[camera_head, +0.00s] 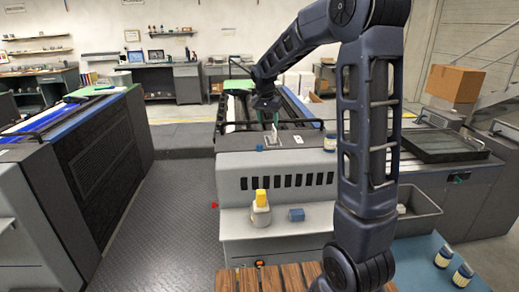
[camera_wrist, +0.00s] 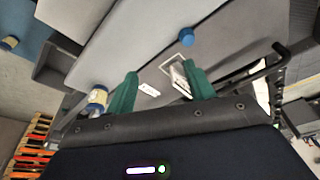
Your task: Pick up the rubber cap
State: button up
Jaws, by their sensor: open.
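A small blue round piece, possibly the rubber cap (camera_wrist: 187,36), sits on the grey top of the press unit. It also shows in the head view as a small blue spot (camera_head: 259,148). My gripper (camera_head: 271,119) is above the press top, its green fingers pointing down. In the wrist view my gripper (camera_wrist: 160,88) is open with nothing held between its fingers. The blue piece is beyond the fingertips, nearer the right-hand finger, and apart from both. A white-edged plate and a label on the press show between the fingers.
A blue-banded jar (camera_head: 330,142) stands on the press top; it also shows by the left finger in the wrist view (camera_wrist: 97,99). A dark bar (camera_wrist: 258,63) runs beside the right finger. A yellow-topped container (camera_head: 261,210) and a blue block (camera_head: 297,214) are on the lower shelf.

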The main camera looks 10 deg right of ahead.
jog(key=m, duration=0.1)
send_near(259, 145)
jog(key=x, duration=0.3)
jog(key=shift+w+a+f, duration=0.25)
jog(key=shift+f, duration=0.15)
jog(key=shift+d+x, duration=0.15)
jog(key=shift+x, duration=1.2)
jog(key=shift+d+x, duration=0.2)
jog(key=shift+x, duration=1.15)
jog(key=shift+r, duration=0.1)
jog(key=c, duration=1)
